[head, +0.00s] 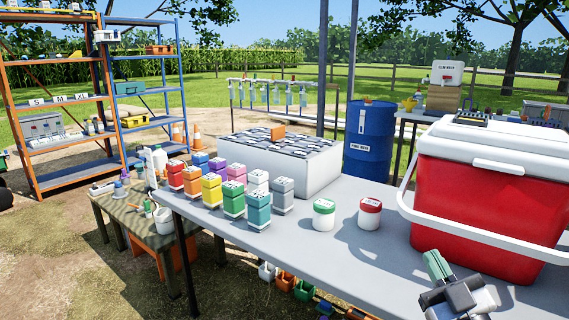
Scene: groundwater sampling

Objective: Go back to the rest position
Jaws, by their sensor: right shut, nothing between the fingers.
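My right gripper (437,264) shows at the lower right of the head view. Its fingers are shut with nothing held between them. It is over the near right part of the grey table (330,255), in front of the red cooler (480,205) with the white lid and handle. Whether it touches the table or the cooler handle cannot be told. My left gripper is not in view.
Several coloured lidded containers (233,199) stand in rows on the table's left. A green-lidded jar (324,213) and a red-lidded jar (369,213) stand mid-table. A blue drum (369,145) is behind. The table's front middle is clear.

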